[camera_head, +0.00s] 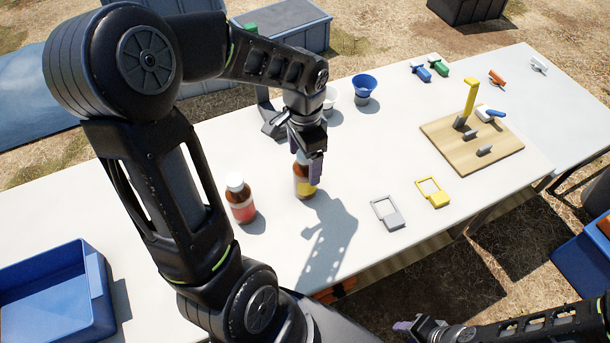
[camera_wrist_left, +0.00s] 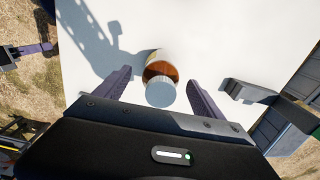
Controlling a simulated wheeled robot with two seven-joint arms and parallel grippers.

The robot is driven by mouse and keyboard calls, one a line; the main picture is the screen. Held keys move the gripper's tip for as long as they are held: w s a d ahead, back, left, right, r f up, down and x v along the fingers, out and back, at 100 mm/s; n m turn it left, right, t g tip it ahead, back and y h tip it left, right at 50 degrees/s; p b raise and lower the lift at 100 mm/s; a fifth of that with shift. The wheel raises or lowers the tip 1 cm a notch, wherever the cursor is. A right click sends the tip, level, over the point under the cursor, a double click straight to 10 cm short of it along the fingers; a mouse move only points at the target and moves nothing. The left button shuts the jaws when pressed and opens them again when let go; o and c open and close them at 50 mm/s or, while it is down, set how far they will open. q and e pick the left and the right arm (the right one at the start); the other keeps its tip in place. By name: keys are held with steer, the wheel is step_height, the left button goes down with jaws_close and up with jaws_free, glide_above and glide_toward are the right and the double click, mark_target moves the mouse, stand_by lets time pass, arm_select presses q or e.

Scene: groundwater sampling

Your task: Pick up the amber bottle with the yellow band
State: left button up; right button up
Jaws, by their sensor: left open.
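The amber bottle with the yellow band (camera_head: 304,187) stands upright on the white table, its top partly hidden behind my left gripper (camera_head: 310,150) in the head view. In the left wrist view the bottle's white cap and amber shoulder (camera_wrist_left: 161,90) show between the two open fingers of the left gripper (camera_wrist_left: 158,88), which points down over it. Neither finger clearly touches the bottle. A second amber bottle with a red band and white cap (camera_head: 240,200) stands to its left. My right gripper (camera_head: 420,326) is at the bottom right, beyond the table's front edge; its jaw state is unclear.
A blue funnel (camera_head: 364,87) and a white one stand behind the bottle. A blue bin (camera_head: 60,295) is at left.

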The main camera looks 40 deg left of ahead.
arm_select(q)
steer(key=shift+w+f, duration=0.1)
steer(key=shift+f, duration=1.9)
jaws_close()
